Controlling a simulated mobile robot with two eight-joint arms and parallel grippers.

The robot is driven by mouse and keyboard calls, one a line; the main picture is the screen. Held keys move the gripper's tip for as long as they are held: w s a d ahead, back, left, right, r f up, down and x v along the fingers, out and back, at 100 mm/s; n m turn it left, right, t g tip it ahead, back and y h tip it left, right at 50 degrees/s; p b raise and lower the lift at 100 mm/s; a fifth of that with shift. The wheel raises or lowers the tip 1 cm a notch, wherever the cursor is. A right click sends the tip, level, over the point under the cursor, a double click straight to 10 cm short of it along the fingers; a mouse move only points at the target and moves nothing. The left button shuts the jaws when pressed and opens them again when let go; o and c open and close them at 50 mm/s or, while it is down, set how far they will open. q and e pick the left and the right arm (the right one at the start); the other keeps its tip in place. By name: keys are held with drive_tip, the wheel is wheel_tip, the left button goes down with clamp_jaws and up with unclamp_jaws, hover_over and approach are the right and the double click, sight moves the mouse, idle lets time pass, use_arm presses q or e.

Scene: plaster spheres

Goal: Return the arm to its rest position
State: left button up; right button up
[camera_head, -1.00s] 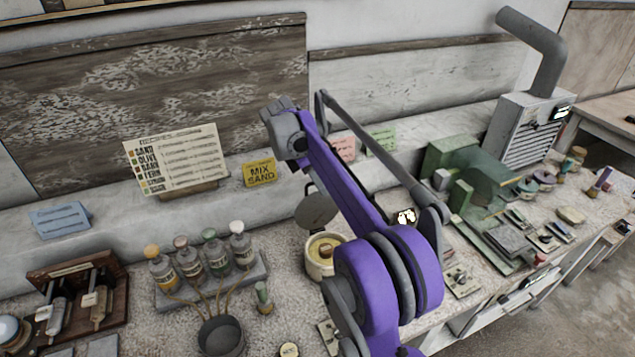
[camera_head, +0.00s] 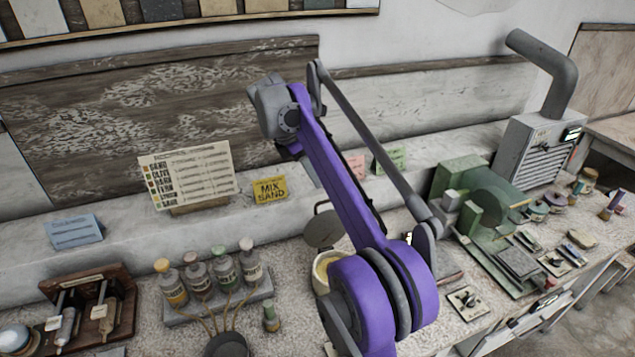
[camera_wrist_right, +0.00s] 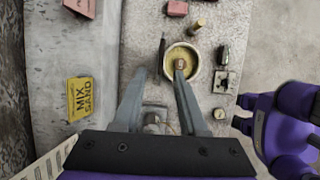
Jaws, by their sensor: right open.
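My right arm (camera_head: 340,190), purple with grey links, rises across the middle of the head view. Its wrist is high, in front of the back wall and above the bench. My right gripper (camera_wrist_right: 160,73) shows in the right wrist view with its two grey fingers apart and nothing between them. It is above the bench, over the area by an open round pot (camera_wrist_right: 181,62) with yellowish contents. The arm partly hides that pot in the head view.
A yellow MIX SAND card (camera_head: 269,190) and a colour chart (camera_head: 190,175) stand on the back ledge. Several capped bottles stand in a rack (camera_head: 221,303) at front left. A green machine (camera_head: 470,190) and a grey vent unit (camera_head: 540,150) are at right.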

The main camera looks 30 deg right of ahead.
drive_tip(key=shift+a+r, duration=0.1)
idle(0.5)
drive_tip(key=s+a+f+m+t+y, duration=0.2)
drive_tip(key=s+a+f+m, duration=0.5)
drive_tip(key=s, duration=0.5)
drive_tip(key=s+a+f+m+t+y, duration=0.2)
drive_tip(key=s+a+f+m+t, duration=0.3)
drive_tip(key=s+a+f+m, duration=0.3)
drive_tip(key=s+a+f, duration=0.3)
drive_tip(key=s+f, duration=0.1)
drive_tip(key=f, duration=0.1)
drive_tip(key=shift+s+a+f, duration=0.3)
drive_tip(key=shift+s+a, duration=0.05)
drive_tip(key=shift+s, duration=0.05)
